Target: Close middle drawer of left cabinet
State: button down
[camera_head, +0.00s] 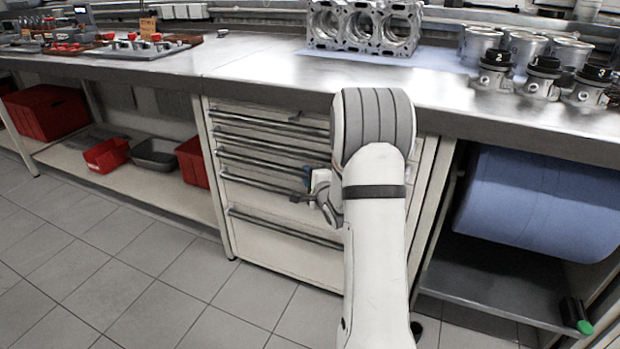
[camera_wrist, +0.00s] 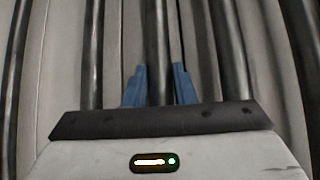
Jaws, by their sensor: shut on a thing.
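The cabinet (camera_head: 285,245) under the bench has a stack of pale drawers with long dark bar handles. My gripper (camera_head: 306,176) is at the right part of the drawer fronts, partly hidden behind my white arm. In the wrist view its blue fingers (camera_wrist: 159,88) stand on both sides of one vertical-looking bar, a drawer handle (camera_wrist: 157,50), and are shut on it. Other handles (camera_wrist: 92,55) run parallel on both sides. The held handle belongs to one of the middle drawers; I cannot tell how far that drawer stands out. My arm hides the right part of the fronts.
The steel bench top (camera_head: 250,65) juts above the drawers and carries an engine block (camera_head: 363,27) and pistons (camera_head: 541,78). Left is an open shelf with red bins (camera_head: 106,155). Right is a blue roll (camera_head: 540,205) above a low shelf. The tiled floor (camera_head: 190,290) in front is clear.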

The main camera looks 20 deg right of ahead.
jog(key=c, duration=1.5)
grip_release()
jog(key=shift+w+d+r, duration=0.1)
jog(key=shift+w+d, duration=0.1)
jog(key=shift+d, duration=0.05)
jog(key=shift+c, duration=0.2)
jog(key=o, duration=0.3)
jog(key=shift+a, duration=0.1)
jog(key=shift+o, duration=0.2)
jog(key=shift+s, duration=0.1)
jog(key=s+p, duration=0.2)
jog(key=s, duration=0.5)
jog(key=shift+s+a+r, duration=0.2)
jog(key=shift+s+r, duration=0.15)
jog(key=shift+r, duration=0.1)
